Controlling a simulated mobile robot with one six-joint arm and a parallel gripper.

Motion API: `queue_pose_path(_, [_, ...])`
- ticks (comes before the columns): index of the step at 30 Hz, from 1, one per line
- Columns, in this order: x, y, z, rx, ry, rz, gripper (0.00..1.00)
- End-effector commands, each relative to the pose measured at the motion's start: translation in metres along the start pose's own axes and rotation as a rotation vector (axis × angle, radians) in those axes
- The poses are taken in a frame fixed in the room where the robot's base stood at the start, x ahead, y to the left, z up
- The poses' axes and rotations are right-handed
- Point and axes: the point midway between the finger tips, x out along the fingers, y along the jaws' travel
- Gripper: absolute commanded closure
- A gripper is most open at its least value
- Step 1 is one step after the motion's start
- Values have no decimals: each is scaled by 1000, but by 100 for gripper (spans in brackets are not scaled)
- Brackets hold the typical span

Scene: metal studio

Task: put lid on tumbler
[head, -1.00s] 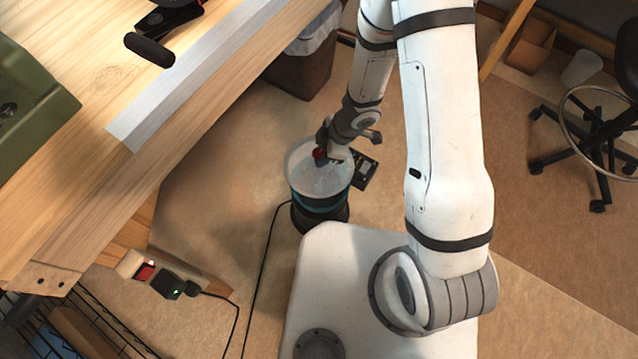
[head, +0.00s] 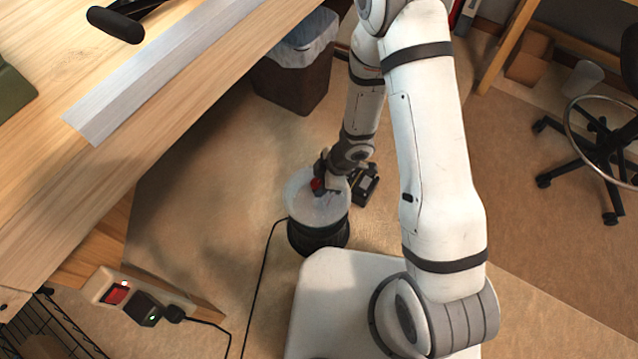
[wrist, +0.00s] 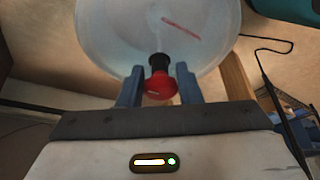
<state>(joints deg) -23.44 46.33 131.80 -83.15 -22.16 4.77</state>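The lid (head: 304,203) is a pale translucent disc with a red and black knob (wrist: 157,86). My gripper (wrist: 159,84) is shut on the knob, one blue-grey finger on each side. In the head view, my gripper (head: 324,183) holds the lid over a black round body on the floor, which I take as the tumbler (head: 318,236). The lid hides the tumbler's top, and I cannot tell whether they touch. In the wrist view, the lid (wrist: 110,35) fills the upper middle, and a teal patch shows at the top right corner.
A wooden workbench (head: 60,200) stands at left, with a power strip (head: 125,292) below its edge. A black cable (head: 262,285) runs along the floor. A lined bin (head: 295,75) and a wheeled chair (head: 600,150) stand farther back.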

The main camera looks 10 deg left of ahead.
Motion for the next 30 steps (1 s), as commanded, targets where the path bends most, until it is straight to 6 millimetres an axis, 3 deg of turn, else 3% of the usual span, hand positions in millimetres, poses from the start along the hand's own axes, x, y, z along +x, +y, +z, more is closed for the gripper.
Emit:
queue_pose_path(8, [0,0,-1,-1,1,0,47])
queue_pose_path(17, [-4,0,-1,0,1,0,47])
queue_pose_path(23, [-33,0,-3,1,1,1,47])
queue_pose_path(30, [-82,0,-4,1,1,1,47])
